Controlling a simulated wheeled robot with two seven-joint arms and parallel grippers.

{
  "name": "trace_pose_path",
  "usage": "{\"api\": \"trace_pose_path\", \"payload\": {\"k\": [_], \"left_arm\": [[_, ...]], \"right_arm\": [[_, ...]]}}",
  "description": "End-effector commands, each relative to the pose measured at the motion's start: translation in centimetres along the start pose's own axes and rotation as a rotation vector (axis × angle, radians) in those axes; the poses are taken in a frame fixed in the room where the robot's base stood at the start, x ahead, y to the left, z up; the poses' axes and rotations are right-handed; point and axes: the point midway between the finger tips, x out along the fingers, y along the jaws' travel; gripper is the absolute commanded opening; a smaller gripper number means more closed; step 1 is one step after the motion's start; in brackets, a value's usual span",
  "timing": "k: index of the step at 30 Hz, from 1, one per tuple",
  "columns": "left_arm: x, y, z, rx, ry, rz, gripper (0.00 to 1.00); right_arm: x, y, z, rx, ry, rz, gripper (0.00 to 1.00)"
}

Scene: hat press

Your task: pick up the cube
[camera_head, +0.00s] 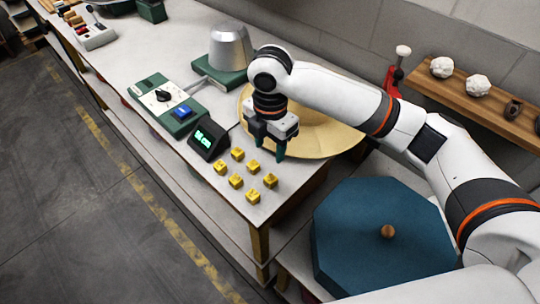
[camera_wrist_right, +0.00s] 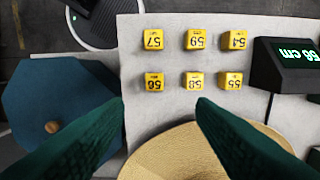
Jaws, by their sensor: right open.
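Several small yellow cubes with dark printed numbers sit in two rows on the white bench top, such as the front corner cube (camera_head: 252,195). In the right wrist view the cubes lie ahead of the fingertips; one (camera_wrist_right: 154,82) is roughly in line with the gap between them. My left gripper is out of view.
A black display (camera_head: 208,140) with green digits, seemingly "56 cm", stands left of the cubes. A straw hat (camera_head: 318,138) lies behind my right gripper. A green control box (camera_head: 165,100) and metal hat form (camera_head: 231,47) stand farther back. A blue octagonal lid (camera_head: 350,230) is at front right.

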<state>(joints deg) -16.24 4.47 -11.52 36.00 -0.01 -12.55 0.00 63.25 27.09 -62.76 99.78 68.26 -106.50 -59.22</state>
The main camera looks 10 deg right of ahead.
Motion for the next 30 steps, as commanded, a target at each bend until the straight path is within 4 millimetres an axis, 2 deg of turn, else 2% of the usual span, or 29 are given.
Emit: {"api": "trace_pose_path", "payload": {"k": [3, 5, 12, 15, 17, 20, 24, 30], "left_arm": [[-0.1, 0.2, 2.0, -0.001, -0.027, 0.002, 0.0], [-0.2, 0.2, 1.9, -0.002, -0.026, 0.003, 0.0], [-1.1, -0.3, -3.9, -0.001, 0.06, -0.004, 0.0], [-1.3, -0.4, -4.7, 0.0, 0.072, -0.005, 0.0], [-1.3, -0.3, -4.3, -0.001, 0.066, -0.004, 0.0], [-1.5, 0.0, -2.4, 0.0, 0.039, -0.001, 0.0], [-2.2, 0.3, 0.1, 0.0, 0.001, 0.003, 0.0], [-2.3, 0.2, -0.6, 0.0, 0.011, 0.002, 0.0]], "right_arm": [[0.4, 0.0, -0.4, -0.012, 0.006, 0.012, 0.51], [1.2, 0.1, -0.3, -0.013, 0.006, 0.013, 0.51], [5.2, 0.1, -0.4, -0.011, 0.005, 0.01, 0.51], [6.1, 0.0, -0.4, -0.011, 0.005, 0.008, 0.51], [6.4, 0.1, -0.4, -0.01, 0.006, 0.007, 0.51], [7.3, 0.2, -0.4, -0.01, 0.005, 0.008, 0.51], [9.4, 0.5, -0.5, -0.01, 0.005, 0.01, 0.51], [11.4, 0.4, -0.5, -0.011, 0.006, 0.006, 0.51]]}}
